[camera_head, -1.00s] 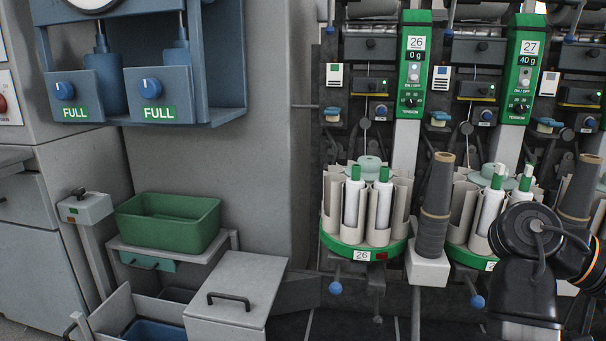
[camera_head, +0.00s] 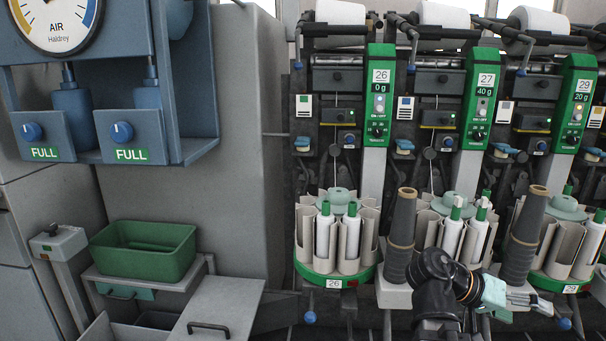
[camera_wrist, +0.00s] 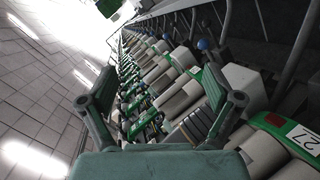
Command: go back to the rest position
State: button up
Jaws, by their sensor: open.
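My gripper (camera_wrist: 160,84) is open in the wrist view, its two fingers spread with nothing held between them. In the head view my gripper (camera_head: 528,299) shows at the lower right, turned sideways and pointing right. It is in front of the lower part of the winder, near the foot of the right dark cone (camera_head: 522,238). My dark arm comes up from the bottom of the head view, in front of the winding units. Part of the arm is cut off by the bottom edge.
The green bobbin magazine 26 (camera_head: 324,279) holds upright white tubes. Another dark cone (camera_head: 401,235) stands beside it. A green bin (camera_head: 143,252) and a grey lidded box (camera_head: 212,314) are at the left. The tiled floor (camera_wrist: 40,105) is open in the wrist view.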

jog(key=w+a+f+n+t+y+p, duration=0.1)
jog(key=w+a+f+n+p, duration=0.15)
jog(key=f, duration=0.25)
jog(key=w+a+f+n+t+y+p, duration=0.1)
jog(key=w+a+f+n+p, duration=0.1)
jog(key=w+f+p, duration=0.3)
jog(key=s+a+f+n+y+p, duration=0.2)
jog(key=a+f+p, duration=0.15)
jog(key=f, duration=0.35)
jog(key=s+a+f+n+y+p, duration=0.1)
jog(key=a+f+n+y+p, duration=0.2)
jog(key=f, duration=0.4)
jog(key=s+a+f+g+y+p, duration=0.2)
jog(key=s+a+f+p, duration=0.4)
jog(key=s+a, duration=0.4)
jog(key=s+a+f+g+y+p, duration=0.3)
jog(key=s+a+f+p, duration=0.3)
jog(key=s, duration=0.8)
jog(key=a+y+p, duration=0.1)
jog(key=a, duration=0.2)
jog(key=shift+a+f, duration=0.2)
jog(key=shift+a, duration=0.15)
